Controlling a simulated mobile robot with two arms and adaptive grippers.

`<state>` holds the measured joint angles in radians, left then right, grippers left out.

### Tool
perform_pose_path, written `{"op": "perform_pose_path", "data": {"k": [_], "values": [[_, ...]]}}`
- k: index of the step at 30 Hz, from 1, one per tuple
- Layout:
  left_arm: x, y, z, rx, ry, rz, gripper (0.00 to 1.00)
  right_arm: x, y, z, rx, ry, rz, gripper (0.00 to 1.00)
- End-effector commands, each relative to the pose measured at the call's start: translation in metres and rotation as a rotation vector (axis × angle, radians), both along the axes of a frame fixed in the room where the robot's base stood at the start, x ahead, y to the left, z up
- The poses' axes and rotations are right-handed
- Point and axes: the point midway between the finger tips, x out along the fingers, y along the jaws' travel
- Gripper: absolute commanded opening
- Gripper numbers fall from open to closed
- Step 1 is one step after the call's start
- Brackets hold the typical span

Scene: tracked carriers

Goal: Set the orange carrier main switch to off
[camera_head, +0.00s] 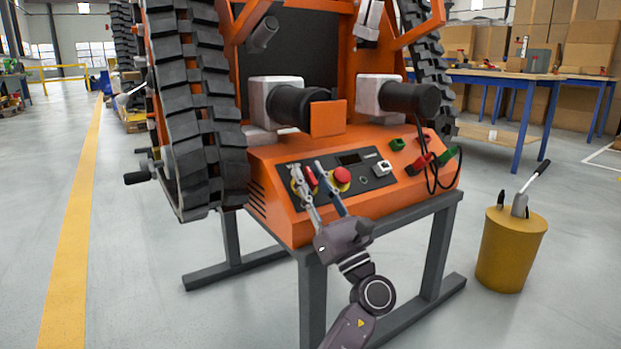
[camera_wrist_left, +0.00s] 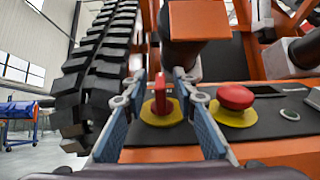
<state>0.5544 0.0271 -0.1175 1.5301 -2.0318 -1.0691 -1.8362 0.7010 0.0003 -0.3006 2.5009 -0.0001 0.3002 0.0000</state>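The orange carrier (camera_head: 290,160) stands on a grey stand, with a dark control panel on its sloped front. The main switch (camera_head: 311,179) is a red handle on a round yellow plate at the panel's left end. In the left wrist view the switch (camera_wrist_left: 160,95) has its handle upright. My left gripper (camera_head: 309,174) is open at the panel. In the wrist view its fingers (camera_wrist_left: 162,82) stand on either side of the red handle, with gaps visible on both sides. Part of the yellow plate is hidden by the fingers in the head view. My right gripper is not in view.
A red mushroom button (camera_head: 342,177) on a yellow base sits close to the right of the switch. Black tracks (camera_head: 200,110) rise on the left. A yellow bin (camera_head: 511,252) stands on the floor at right. Blue-legged tables (camera_head: 500,78) are behind.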

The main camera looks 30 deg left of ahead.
Motion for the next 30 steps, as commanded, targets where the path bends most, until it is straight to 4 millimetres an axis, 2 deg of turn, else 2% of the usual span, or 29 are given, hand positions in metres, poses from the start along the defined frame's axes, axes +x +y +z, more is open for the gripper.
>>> {"op": "perform_pose_path", "data": {"k": [8,21,30], "values": [[0.000,-0.002,-0.002,0.001,0.001,-0.002,0.26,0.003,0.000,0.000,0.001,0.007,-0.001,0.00],[-0.019,-0.047,-0.043,0.001,0.002,-0.002,0.26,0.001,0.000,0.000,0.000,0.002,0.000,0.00],[-0.022,-0.054,-0.048,0.000,0.001,-0.001,0.26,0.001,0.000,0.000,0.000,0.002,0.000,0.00]]}}
